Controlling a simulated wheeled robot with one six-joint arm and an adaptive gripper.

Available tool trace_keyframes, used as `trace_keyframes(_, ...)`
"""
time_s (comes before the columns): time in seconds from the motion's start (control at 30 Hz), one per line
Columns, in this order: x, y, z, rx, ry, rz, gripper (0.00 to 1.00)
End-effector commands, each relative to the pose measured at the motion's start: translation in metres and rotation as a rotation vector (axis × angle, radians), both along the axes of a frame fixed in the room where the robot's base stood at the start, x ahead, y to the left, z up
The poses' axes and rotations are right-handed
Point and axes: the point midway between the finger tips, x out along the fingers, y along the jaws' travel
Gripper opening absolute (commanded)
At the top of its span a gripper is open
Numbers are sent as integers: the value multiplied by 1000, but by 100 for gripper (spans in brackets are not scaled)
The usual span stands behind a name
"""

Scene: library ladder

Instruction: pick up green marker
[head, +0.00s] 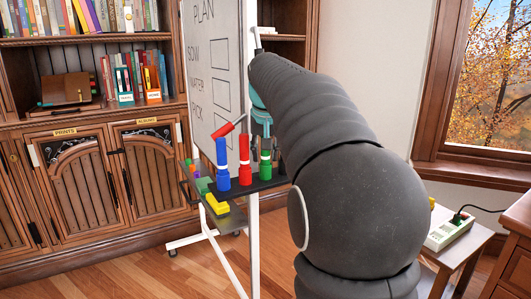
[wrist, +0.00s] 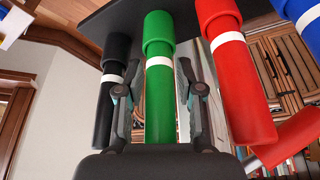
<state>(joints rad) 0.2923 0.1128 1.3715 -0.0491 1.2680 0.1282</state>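The green marker (head: 265,157) stands upright in the dark tray (head: 238,191) at the whiteboard's lower edge. In the wrist view the green marker (wrist: 159,90) fills the middle, with its white band showing. My gripper (wrist: 158,92) has one finger on each side of it, with narrow gaps visible, so it looks open around the marker. In the head view my gripper (head: 264,148) comes down over the marker from above, and my arm covers what lies to the right.
A red marker (head: 244,160) and a blue marker (head: 222,165) stand to the left. A black marker (wrist: 109,90) stands close beside one finger. A tilted red piece (head: 228,127) is near the red marker. The whiteboard (head: 212,60) rises behind. A yellow block (head: 217,204) sits lower left.

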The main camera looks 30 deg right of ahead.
Motion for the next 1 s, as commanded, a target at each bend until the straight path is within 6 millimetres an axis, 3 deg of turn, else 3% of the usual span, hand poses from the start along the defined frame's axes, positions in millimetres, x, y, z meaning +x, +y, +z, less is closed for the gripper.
trace_keyframes(0.07, 0, 0, 0, 0, 0, 0, 37)
trace_keyframes(0.2, 0, 0, 0, 0, 0, 0, 4)
trace_keyframes(0.23, 0, 0, 0, 0, 0, 0, 2)
trace_keyframes(0.67, 0, 0, 3, 0, -1, 0, 2)
trace_keyframes(1.0, 0, 0, 30, -2, -5, 0, 2)
